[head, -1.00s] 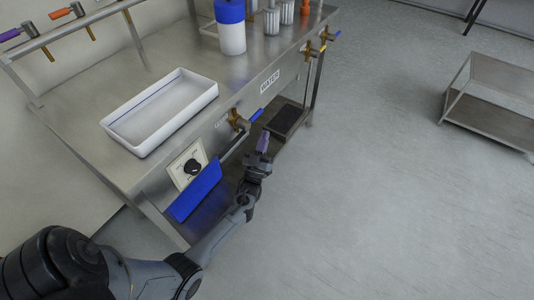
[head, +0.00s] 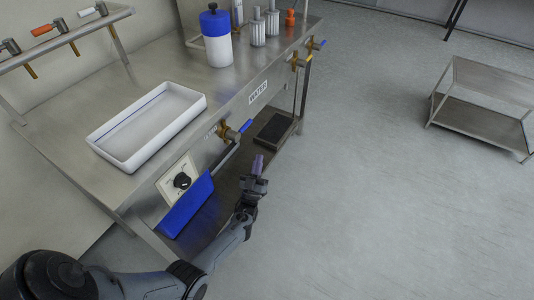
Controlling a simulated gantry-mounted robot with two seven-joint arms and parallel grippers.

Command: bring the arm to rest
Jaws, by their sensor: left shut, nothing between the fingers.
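My left arm comes in from the lower left. Its gripper (head: 258,164), with purple fingertips, is shut and empty. In the picture it lies just to the right of the bench front, below the brass valve with the blue handle (head: 228,131), with a gap between them. It appears clear of the bench and touches nothing that I can see. My right gripper is not in view.
The steel bench (head: 60,125) holds a white tray (head: 150,152), a blue-and-white bottle (head: 216,40) and metal cylinders (head: 258,30). A steel cart (head: 485,105) stands right. The floor between is clear.

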